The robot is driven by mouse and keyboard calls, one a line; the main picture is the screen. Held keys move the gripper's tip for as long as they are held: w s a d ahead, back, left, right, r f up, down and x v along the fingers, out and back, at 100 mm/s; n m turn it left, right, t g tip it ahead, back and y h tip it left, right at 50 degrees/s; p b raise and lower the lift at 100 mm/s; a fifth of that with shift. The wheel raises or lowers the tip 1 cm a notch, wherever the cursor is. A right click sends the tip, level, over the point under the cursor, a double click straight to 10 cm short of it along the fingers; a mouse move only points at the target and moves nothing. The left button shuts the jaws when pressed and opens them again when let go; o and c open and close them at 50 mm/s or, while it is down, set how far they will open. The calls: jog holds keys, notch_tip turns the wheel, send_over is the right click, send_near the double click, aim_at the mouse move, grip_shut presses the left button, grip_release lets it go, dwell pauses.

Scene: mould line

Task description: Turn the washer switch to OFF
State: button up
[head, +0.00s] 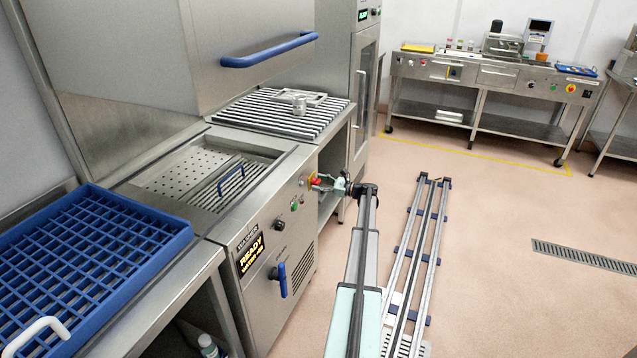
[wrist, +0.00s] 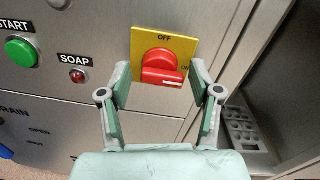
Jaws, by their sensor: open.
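The washer switch is a red rotary knob (wrist: 160,63) on a yellow plate (wrist: 187,44) on the washer's front panel. The plate reads OFF at the top and ON at the right. The knob's white mark (wrist: 173,82) lies at its lower right, on the ON side. My gripper (wrist: 160,80) is open, with one finger to each side of the knob and nothing held. Whether the fingers touch the knob cannot be told. In the head view, my gripper (head: 322,183) is at the panel.
A green START button (wrist: 21,52) and a red SOAP lamp (wrist: 78,76) are left of the switch. A blue-handled drain lever (head: 282,279) is lower on the panel. A blue rack (head: 190,226) stands at left. The floor to the right is mostly clear beyond the rail.

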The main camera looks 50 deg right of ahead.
jog(key=shift+w+a, duration=0.1)
jog(key=shift+w, duration=0.2)
jog(key=c, duration=1)
